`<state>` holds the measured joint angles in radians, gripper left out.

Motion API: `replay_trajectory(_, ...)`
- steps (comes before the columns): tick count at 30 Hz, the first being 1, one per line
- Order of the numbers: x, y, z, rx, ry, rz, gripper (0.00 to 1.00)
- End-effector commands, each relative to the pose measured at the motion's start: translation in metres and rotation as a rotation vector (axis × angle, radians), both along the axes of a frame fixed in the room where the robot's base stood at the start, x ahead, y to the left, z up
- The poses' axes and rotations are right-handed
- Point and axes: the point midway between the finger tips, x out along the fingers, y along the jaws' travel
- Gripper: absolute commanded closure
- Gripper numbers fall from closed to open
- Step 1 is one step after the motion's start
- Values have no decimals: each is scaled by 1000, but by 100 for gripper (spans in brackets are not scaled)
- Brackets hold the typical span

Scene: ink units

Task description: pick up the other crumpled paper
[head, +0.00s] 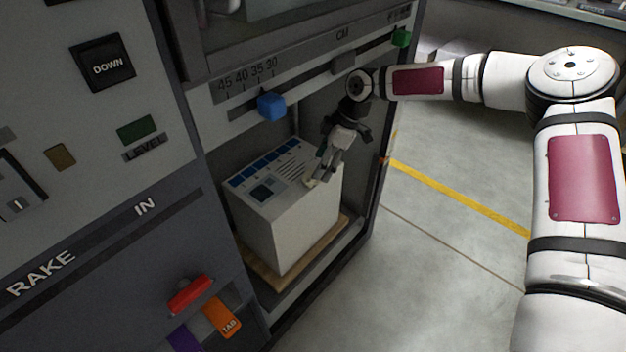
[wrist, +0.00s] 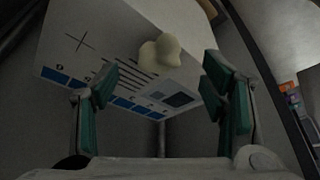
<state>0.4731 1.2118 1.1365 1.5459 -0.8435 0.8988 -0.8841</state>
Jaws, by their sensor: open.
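A pale, cream crumpled paper (wrist: 160,55) sits on the printed top of a white paper stack (wrist: 105,65), near its edge. In the head view the stack (head: 290,228) stands in the machine's bay, and a small pale bit of the crumpled paper (head: 311,183) shows by my fingertips. My gripper (head: 320,174) is over the stack's right edge, pointing down. In the wrist view my gripper (wrist: 160,92) is open, with green-padded fingers at left and right. The crumpled paper lies ahead of the gap between them, with no contact visible.
The stack rests on a wooden pallet (head: 262,275). A scale rail with a blue slider (head: 271,106) and a green slider (head: 401,37) runs above the bay. The grey control panel (head: 100,130) stands left. Open floor (head: 440,260) lies right.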

Motion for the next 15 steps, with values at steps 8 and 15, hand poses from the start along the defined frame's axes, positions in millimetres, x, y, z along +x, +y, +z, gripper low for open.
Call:
replay_trajectory(8, -2, 14, -34, 2, 4, 2, 34)
replay_trajectory(15, -1, 19, -45, 1, 1, 0, 34)
